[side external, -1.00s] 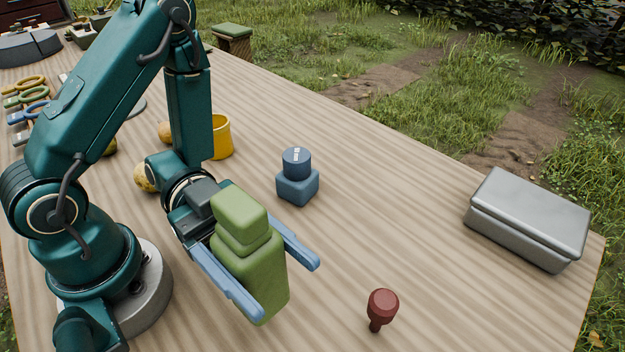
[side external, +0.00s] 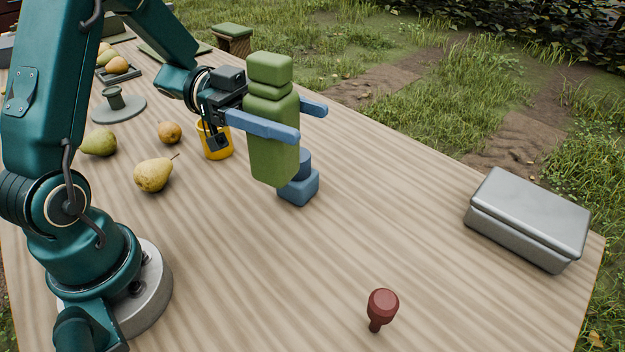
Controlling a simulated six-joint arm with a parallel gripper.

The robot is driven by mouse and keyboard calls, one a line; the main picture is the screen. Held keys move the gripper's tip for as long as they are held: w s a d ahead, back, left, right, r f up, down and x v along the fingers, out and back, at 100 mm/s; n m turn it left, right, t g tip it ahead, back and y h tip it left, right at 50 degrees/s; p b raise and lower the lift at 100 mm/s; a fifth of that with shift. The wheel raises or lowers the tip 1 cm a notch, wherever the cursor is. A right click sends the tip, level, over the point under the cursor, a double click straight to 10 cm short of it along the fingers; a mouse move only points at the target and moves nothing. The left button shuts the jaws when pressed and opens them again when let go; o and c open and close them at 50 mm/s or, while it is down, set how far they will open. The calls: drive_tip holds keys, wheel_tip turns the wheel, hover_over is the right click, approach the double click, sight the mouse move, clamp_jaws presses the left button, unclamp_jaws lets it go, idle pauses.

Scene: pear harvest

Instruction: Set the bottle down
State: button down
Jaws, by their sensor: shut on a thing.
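The green bottle (side external: 269,150) is upright, with a block-shaped cap and a squarish body. My gripper (side external: 306,122) is shut on the bottle, one blue finger on each side of its upper body. The bottle appears raised above the wooden table (side external: 400,220), though the exact gap under it is hard to tell. In this view it partly covers a small blue squarish container (side external: 302,188) that stands on the table behind it.
A yellow cup (side external: 217,149) stands behind my gripper. Several pears, including a large one (side external: 154,175), lie at left. The table's middle and front are mostly clear.

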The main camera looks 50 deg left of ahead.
sight(284, 184)
drive_tip(key=w+d+f+n+t, duration=0.1)
drive_tip(key=w+d+f, duration=0.2)
drive_tip(key=d+f, duration=0.7)
drive_tip(key=shift+f+t, duration=0.35)
drive_tip(key=shift+t, duration=0.05)
drive_tip(key=shift+w, duration=0.1)
unclamp_jaws()
drive_tip(key=shift+f, duration=0.15)
drive_tip(key=v, duration=1.2)
drive_tip(key=shift+r, duration=0.35)
